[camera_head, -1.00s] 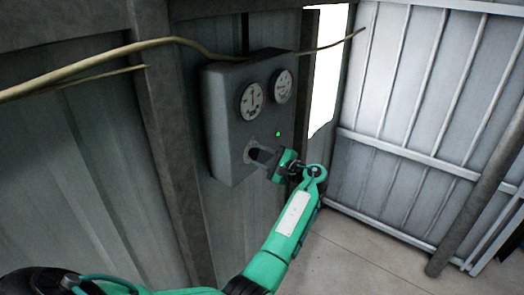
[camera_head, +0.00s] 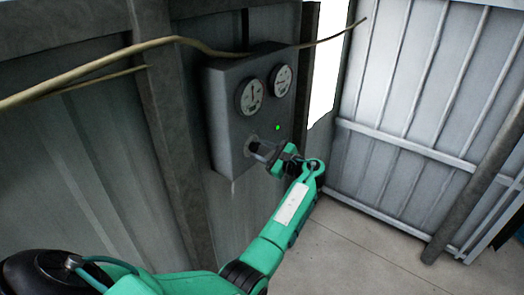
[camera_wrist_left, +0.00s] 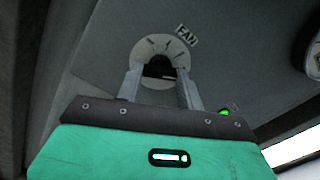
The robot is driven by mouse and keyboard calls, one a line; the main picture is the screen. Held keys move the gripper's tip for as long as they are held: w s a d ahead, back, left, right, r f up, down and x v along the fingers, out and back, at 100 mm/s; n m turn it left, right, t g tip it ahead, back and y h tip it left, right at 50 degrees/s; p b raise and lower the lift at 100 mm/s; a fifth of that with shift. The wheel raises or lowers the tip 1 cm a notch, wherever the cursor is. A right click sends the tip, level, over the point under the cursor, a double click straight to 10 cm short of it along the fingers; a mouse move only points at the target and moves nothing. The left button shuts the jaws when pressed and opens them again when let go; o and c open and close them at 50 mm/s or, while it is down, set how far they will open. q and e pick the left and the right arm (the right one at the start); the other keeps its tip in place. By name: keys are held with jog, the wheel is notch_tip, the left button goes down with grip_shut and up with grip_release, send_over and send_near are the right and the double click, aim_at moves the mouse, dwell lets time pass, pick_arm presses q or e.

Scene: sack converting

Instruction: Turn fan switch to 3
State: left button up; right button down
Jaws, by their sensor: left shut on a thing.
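The fan switch is a dark knob (camera_wrist_left: 158,68) on a pale round dial (camera_wrist_left: 162,48) with tick marks, under a "FAN" label (camera_wrist_left: 187,35) in the left wrist view. It sits low on the front of a grey control box (camera_head: 226,125) on the wall. My left gripper (camera_head: 257,149) is at the switch, its two fingers (camera_wrist_left: 160,78) on either side of the knob and shut on it. The fingers and gripper body hide part of the dial, so the switch setting cannot be read. My right gripper is not in view.
Two round gauges (camera_head: 249,96) are on the box above the switch, with a lit green lamp (camera_head: 277,128) to its right. A pale cable (camera_head: 110,52) crosses in front of the wall above. Open floor (camera_head: 350,250) lies to the right.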

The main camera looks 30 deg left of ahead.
pick_arm(q)
jog(key=o, duration=1)
jog(key=s+d+b, duration=0.1)
jog(key=d+b, duration=0.6)
jog(key=d, duration=0.6)
jog(key=shift+d, duration=0.35)
jog(key=shift+f, duration=0.15)
